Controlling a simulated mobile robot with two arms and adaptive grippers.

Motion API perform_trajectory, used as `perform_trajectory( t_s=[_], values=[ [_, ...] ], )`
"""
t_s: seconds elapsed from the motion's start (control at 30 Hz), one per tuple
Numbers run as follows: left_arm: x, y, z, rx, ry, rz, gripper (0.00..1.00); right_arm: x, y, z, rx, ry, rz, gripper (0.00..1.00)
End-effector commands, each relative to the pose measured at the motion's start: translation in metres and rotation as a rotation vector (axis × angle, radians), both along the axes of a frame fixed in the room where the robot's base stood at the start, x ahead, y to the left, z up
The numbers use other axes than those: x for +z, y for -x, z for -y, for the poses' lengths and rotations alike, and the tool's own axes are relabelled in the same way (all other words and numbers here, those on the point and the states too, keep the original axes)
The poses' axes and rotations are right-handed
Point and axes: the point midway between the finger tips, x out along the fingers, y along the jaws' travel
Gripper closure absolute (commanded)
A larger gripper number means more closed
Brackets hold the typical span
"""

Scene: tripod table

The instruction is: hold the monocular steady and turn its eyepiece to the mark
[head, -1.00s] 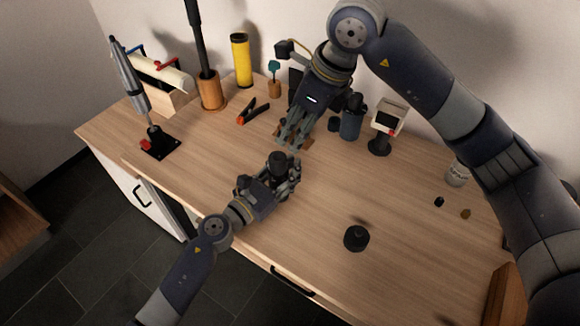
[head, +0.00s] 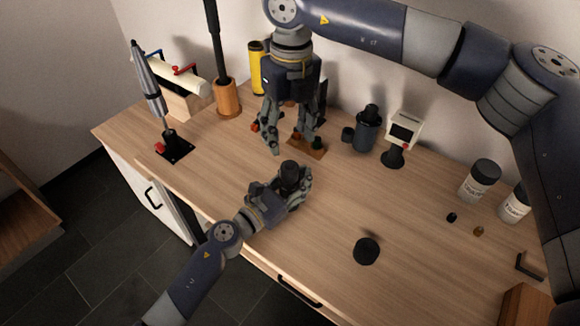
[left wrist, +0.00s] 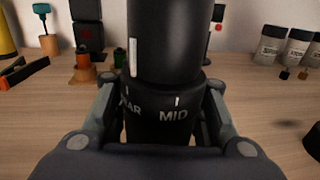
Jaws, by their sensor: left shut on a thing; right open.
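The black monocular (head: 290,174) stands upright in my left gripper (head: 296,190), which is shut on it over the front of the table. In the left wrist view the monocular's lower body (left wrist: 160,122) carries the words "MID" and a partly hidden "FAR", with a short white mark above "MID". Its upper part, the eyepiece (left wrist: 172,40), has a white line left of that mark, nearer "FAR"; the two are not aligned. My right gripper (head: 296,148) is open and empty, pointing down behind the monocular and apart from it.
A small wooden block (head: 308,147) lies by the right gripper's fingers. A dark cylinder device (head: 367,132), a small white-framed display (head: 404,130) and white-labelled jars (head: 480,180) stand behind to the right. A black round piece (head: 366,251) lies front right. The table between is mostly clear.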

Motion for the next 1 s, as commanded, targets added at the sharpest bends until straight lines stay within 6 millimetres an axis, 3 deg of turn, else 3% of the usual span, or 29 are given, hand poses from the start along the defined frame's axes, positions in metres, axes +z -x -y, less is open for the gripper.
perform_trajectory(
  t_s=[0.13,0.27,0.7,1.0],
  values=[
    [0.0,0.0,0.0,0.0,-0.001,-0.001,1.0,0.003,-0.005,0.002,-0.073,0.027,0.001,0.46],
    [-0.001,0.0,0.0,0.0,-0.001,-0.001,1.0,-0.005,-0.006,0.002,-0.088,0.032,-0.001,0.46],
    [0.0,0.0,0.0,-0.001,0.0,-0.001,1.0,-0.087,-0.005,0.003,-0.086,0.031,-0.003,0.46],
    [0.0,0.0,0.0,-0.001,0.0,-0.001,1.0,-0.114,-0.005,0.002,-0.085,0.03,-0.001,0.46]
  ],
)
